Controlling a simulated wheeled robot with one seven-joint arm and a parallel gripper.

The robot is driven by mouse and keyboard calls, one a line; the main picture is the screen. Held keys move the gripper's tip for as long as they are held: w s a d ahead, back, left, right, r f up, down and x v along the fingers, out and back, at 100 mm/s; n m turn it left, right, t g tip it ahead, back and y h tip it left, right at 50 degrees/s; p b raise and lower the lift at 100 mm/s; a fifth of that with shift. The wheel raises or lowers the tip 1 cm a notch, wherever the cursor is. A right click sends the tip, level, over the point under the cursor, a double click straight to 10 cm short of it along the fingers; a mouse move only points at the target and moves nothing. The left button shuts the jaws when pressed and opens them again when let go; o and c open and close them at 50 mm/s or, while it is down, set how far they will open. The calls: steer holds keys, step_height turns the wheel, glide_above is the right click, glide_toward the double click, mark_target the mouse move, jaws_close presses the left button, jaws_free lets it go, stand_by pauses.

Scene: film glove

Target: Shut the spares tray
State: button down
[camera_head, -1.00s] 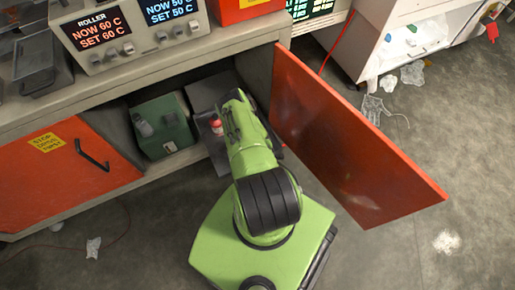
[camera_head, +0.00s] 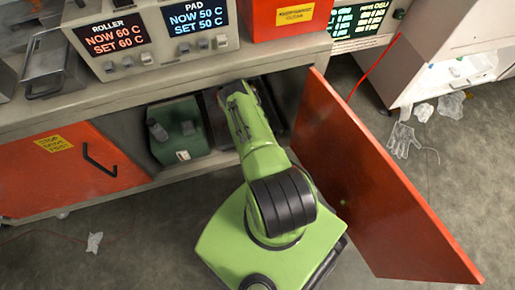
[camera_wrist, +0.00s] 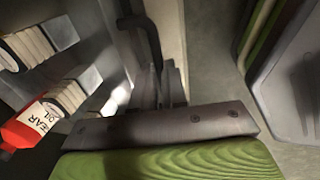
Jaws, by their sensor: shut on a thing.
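The spares tray (camera_head: 216,118) is a dark grey tray low in the open cabinet, right of a green box. In the head view it lies mostly inside the opening, and my arm covers much of it. In the wrist view a red gear oil bottle (camera_wrist: 25,130) and pale ribbed parts (camera_wrist: 68,97) lie in it at the left. My gripper (camera_wrist: 165,82) is shut on the tray's dark bar handle (camera_wrist: 148,38). My fingertips are hidden by my arm in the head view.
An orange cabinet door (camera_head: 370,185) stands wide open, close along the right of my arm. The green box (camera_head: 178,132) sits left of the tray. Another orange door (camera_head: 65,170) is shut at the left. A glove (camera_head: 403,140) lies on the floor.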

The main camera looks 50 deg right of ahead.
steer(key=shift+w+d, duration=0.25)
steer(key=shift+w, duration=0.3)
steer(key=c, duration=1.2)
jaws_free()
steer(key=shift+w, duration=0.1)
steer(key=shift+o, duration=0.2)
